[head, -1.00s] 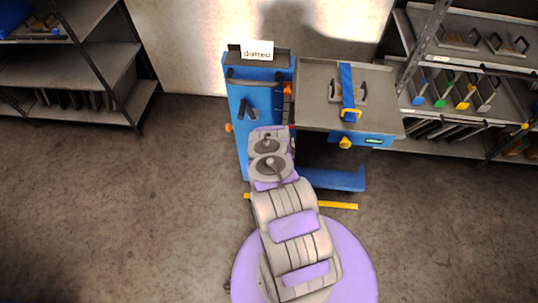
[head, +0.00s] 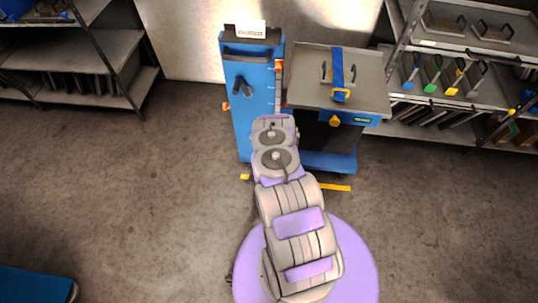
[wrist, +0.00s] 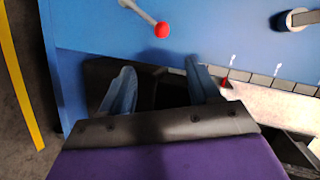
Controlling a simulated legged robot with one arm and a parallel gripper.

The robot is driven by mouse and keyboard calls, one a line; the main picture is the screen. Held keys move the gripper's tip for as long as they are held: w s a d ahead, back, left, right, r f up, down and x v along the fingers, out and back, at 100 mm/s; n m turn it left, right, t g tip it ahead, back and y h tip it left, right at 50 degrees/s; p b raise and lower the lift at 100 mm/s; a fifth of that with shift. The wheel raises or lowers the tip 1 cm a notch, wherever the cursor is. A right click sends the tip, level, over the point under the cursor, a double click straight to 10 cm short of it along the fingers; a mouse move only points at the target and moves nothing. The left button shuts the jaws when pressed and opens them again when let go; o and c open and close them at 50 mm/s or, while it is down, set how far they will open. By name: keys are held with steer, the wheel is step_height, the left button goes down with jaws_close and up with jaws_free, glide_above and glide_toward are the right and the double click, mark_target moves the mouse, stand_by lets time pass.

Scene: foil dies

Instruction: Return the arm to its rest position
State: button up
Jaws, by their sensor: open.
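My arm (head: 290,215) extends forward from my purple base toward a blue machine (head: 236,110). In the head view my gripper is hidden beyond the arm's far end. In the wrist view my gripper (wrist: 160,80) is open, its two bluish fingers apart with nothing between them. The fingers are close to the machine's blue panel (wrist: 110,30); I cannot tell whether they touch it. A lever with a red ball knob (wrist: 162,30) is just beyond the fingers. A red pointer (wrist: 226,82) lies by a marked scale to the right of the right finger.
A grey-topped table (head: 305,80) with a blue strap (head: 337,65) and handles stands right of the machine. Shelves stand at the left (head: 100,50) and right (head: 440,45). A yellow floor strip (head: 335,188) lies before the machine. Floor at left is clear, except a blue object (head: 35,287).

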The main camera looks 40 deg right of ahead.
steer(key=shift+d+f, duration=0.1)
steer(key=shift+d, duration=0.1)
steer(key=shift+w+a, duration=0.1)
steer(key=w+a+r+n+g+y, duration=0.2)
steer(key=w+a+r+n+y, duration=0.3)
steer(key=w+r, duration=0.6)
steer(key=a+r+n+g+y, duration=0.2)
steer(key=a+r+n+g, duration=0.3)
steer(key=a+r, duration=0.9)
steer(key=s+a+r+n+g, duration=0.2)
steer(key=s+a+r+n, duration=0.1)
steer(key=s+r, duration=0.8)
steer(key=s+a+r+n+g+y, duration=0.1)
steer(key=s+a+r+n, duration=0.3)
steer(key=s+r, duration=0.7)
steer(key=s+n+g, duration=0.1)
steer(key=s+n, duration=0.1)
steer(key=s, duration=0.1)
steer(key=shift+a+r+g, duration=0.2)
steer(key=shift+a+g, duration=0.1)
steer(key=shift+g, duration=0.1)
steer(key=s+r+n+g, duration=0.1)
steer(key=s, duration=0.4)
steer(key=s+r, duration=0.2)
steer(key=s, duration=0.2)
steer(key=s+a+r+n+g, duration=0.1)
steer(key=s, duration=0.4)
steer(key=shift+s+a+r+n+g, duration=0.1)
steer(key=shift+s+r+n+g, duration=0.15)
steer(key=shift+s+n+g, duration=0.1)
